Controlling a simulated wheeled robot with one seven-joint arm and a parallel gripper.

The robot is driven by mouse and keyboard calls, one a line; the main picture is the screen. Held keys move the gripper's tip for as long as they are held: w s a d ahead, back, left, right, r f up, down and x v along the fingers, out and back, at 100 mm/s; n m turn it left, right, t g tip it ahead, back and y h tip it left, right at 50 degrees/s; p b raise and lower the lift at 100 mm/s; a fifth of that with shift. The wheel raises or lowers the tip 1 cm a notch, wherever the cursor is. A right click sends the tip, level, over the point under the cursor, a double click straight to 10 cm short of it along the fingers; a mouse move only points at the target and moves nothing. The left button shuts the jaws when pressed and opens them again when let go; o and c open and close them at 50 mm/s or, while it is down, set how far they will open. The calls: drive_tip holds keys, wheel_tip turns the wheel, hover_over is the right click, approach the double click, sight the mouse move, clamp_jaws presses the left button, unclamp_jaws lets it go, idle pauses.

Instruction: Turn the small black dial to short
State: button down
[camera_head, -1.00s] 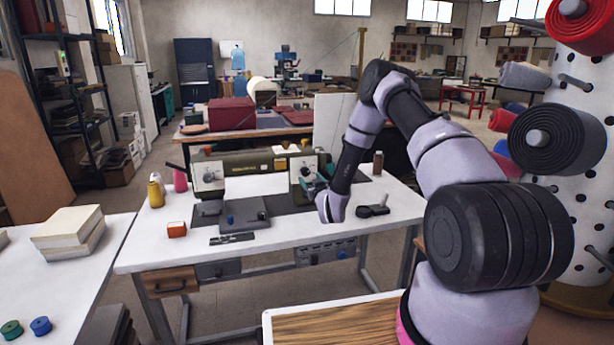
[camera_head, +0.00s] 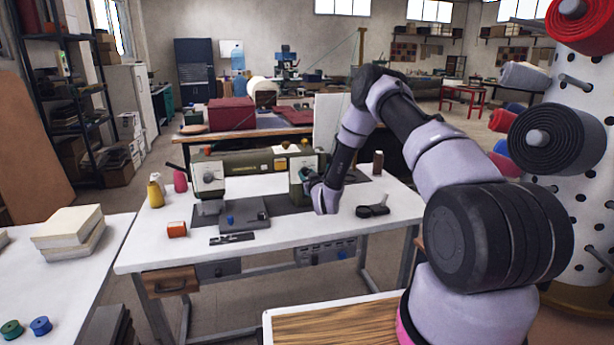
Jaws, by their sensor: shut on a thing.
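A dark green sewing machine (camera_head: 252,162) stands on the white worktable (camera_head: 277,237). Its light front plates face me, one at the left end (camera_head: 208,177) and one at the right end. My gripper (camera_head: 304,177) is at the right end of the machine, at its front plate. The fingers are small in view and partly covered by my wrist. The small black dial cannot be made out; my gripper hides that part of the plate. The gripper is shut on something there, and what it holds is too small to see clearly.
Near the machine are a yellow bottle (camera_head: 156,190), a pink bottle (camera_head: 180,181), an orange spool (camera_head: 177,229) and a black flat tool (camera_head: 232,238). A black object (camera_head: 373,211) lies right of my wrist. The table's front strip is mostly clear.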

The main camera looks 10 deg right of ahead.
drive_tip(key=shift+n, duration=0.3)
drive_tip(key=n, duration=0.6)
drive_tip(key=shift+n, duration=2.6)
drive_tip(key=shift+c, duration=2)
unclamp_jaws()
drive_tip(key=s+d, duration=0.1)
drive_tip(key=s, duration=0.9)
drive_tip(key=shift+s, duration=0.4)
